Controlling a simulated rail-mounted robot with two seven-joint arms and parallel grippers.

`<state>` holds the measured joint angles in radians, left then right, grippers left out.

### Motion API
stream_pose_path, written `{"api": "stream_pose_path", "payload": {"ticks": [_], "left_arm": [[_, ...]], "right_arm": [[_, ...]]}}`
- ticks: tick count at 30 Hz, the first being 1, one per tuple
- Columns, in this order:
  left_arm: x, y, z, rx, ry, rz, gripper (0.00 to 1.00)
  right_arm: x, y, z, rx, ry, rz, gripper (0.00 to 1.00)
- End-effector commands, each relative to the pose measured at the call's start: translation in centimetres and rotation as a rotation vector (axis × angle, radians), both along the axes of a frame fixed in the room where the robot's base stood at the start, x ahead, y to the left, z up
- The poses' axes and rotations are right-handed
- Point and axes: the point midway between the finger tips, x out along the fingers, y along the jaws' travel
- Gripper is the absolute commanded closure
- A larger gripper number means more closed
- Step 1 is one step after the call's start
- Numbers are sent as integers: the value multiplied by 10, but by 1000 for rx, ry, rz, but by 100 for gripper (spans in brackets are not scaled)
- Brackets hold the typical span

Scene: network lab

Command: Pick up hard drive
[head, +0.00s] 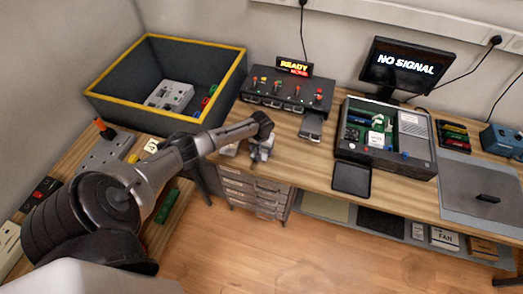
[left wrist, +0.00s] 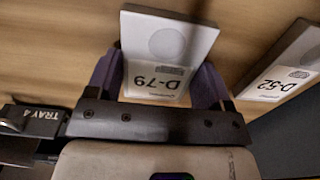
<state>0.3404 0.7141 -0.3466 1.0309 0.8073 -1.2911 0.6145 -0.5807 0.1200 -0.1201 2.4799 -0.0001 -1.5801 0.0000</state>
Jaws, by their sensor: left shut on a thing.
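A light grey hard drive labelled D-79 (left wrist: 165,55) stands out between the two dark fingers of my left gripper (left wrist: 160,85) in the left wrist view. The gripper is shut on it, with a finger along each side. The held drive is mostly hidden there by the gripper. A second drive, labelled D-52 (left wrist: 285,70), lies apart to the right in the left wrist view. My right gripper is not in view.
A part labelled TRAY 4 (left wrist: 38,121) is close to the gripper's left in the wrist view. In the head view a tray (head: 311,127) sticks out of the dock. An open computer case (head: 424,165) stands to the right, and a yellow-rimmed bin (head: 115,104) to the left.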

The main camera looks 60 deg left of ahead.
Motion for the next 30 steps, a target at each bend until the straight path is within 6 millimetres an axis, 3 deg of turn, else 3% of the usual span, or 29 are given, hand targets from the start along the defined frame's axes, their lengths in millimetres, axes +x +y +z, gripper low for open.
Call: {"api": "stream_pose_path", "payload": {"ticks": [3, 13, 20, 30], "left_arm": [[0, 0, 0, 1, -1, 0, 60], [0, 1, 8, 1, -1, 0, 60], [1, 1, 43, 1, -4, -1, 60], [22, -64, 83, -2, -4, -2, 60]], "right_arm": [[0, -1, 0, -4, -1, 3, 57], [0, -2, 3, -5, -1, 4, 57], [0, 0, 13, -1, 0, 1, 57], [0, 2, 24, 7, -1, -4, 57]]}}
